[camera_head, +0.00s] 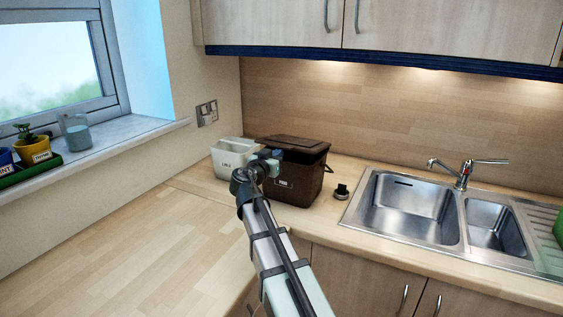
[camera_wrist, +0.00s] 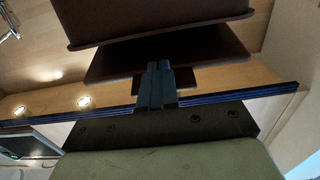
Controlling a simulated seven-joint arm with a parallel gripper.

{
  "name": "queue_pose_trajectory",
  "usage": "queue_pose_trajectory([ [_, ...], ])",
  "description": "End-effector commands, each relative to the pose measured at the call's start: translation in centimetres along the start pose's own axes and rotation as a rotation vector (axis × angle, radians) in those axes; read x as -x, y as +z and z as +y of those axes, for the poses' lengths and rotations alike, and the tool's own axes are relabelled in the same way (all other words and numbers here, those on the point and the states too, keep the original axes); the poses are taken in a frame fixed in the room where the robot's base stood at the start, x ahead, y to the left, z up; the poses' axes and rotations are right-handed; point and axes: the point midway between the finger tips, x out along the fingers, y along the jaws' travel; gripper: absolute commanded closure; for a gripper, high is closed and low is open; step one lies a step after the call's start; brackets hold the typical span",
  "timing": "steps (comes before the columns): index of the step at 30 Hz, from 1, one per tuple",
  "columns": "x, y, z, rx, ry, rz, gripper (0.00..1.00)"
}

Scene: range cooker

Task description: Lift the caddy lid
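The dark brown caddy (camera_head: 298,183) stands on the worktop against the back wall, with a pale label on its front. Its brown lid (camera_head: 292,143) lies over the top; I cannot tell whether it is slightly raised. My gripper (camera_head: 268,160) is at the caddy's upper front left, near the lid edge, and hides part of it. In the upside-down wrist view, the caddy body (camera_wrist: 160,18) is at the top and the lid (camera_wrist: 215,57) below it. The fingers (camera_wrist: 158,68) are together in front of the lid, with nothing visible between them. Contact with the lid is unclear.
A white container (camera_head: 230,157) stands left of the caddy. A small dark object (camera_head: 342,191) lies between the caddy and the steel sink (camera_head: 405,208). The worktop (camera_head: 150,240) at the front left is clear. Wall cupboards (camera_head: 440,25) hang above.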

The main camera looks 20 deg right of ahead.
Motion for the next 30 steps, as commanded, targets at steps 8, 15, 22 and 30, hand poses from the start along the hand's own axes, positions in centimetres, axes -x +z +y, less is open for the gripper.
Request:
queue_pose_trajectory([
  [8,-0.1,-0.4,0.0,0.000,0.000,0.000,1.00],
  [15,-0.1,-0.6,0.0,0.000,0.000,0.000,1.00],
  [22,-0.5,-1.5,0.0,-0.001,0.000,0.000,1.00],
  [30,-0.9,-3.0,0.0,0.000,0.000,0.001,1.00],
])
